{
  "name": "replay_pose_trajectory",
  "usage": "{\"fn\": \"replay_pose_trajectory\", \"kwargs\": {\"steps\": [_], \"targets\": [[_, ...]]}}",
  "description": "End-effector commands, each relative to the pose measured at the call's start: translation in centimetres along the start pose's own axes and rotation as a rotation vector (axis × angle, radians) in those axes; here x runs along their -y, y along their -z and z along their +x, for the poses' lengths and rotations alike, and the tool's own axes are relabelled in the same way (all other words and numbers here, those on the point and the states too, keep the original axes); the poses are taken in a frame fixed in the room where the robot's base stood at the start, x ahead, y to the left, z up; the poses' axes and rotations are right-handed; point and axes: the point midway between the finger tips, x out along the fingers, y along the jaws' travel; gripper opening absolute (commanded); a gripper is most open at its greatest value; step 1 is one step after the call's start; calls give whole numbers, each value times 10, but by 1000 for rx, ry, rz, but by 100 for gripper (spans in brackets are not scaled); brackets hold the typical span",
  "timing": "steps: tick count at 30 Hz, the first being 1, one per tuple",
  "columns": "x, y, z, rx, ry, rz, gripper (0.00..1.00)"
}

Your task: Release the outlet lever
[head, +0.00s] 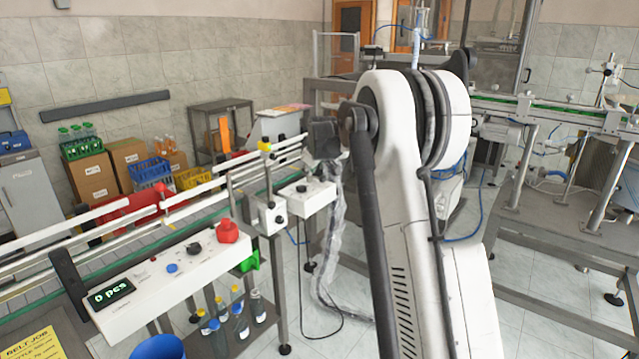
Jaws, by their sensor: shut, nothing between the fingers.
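My white arm rises through the middle of the head view and covers what lies behind it. I do not make out my gripper's fingers; a dark block (325,137) shows at the arm's left side, and I cannot tell what part it is. I cannot pick out the outlet lever for certain. A small yellow-topped part (265,147) stands on the rail nearer the arm. My gripper is not seen touching either.
A white control panel (165,280) with a display, buttons and a red knob (227,231) is at front left. A small white box (306,196) with a black knob stands beside the conveyor. Several bottles (238,318) stand below. Another conveyor (560,112) runs at right.

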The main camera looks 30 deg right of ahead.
Motion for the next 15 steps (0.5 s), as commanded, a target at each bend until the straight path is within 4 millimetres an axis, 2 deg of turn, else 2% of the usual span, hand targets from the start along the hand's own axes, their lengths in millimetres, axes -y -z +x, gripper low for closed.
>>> {"fn": "replay_pose_trajectory", "kwargs": {"steps": [1,6,10,15], "targets": [[-8,-4,15,1,-4,-7,0],[-27,-15,50,5,-15,-34,0],[-35,-20,66,7,-20,-49,0],[-39,-24,74,8,-23,-55,0]]}}
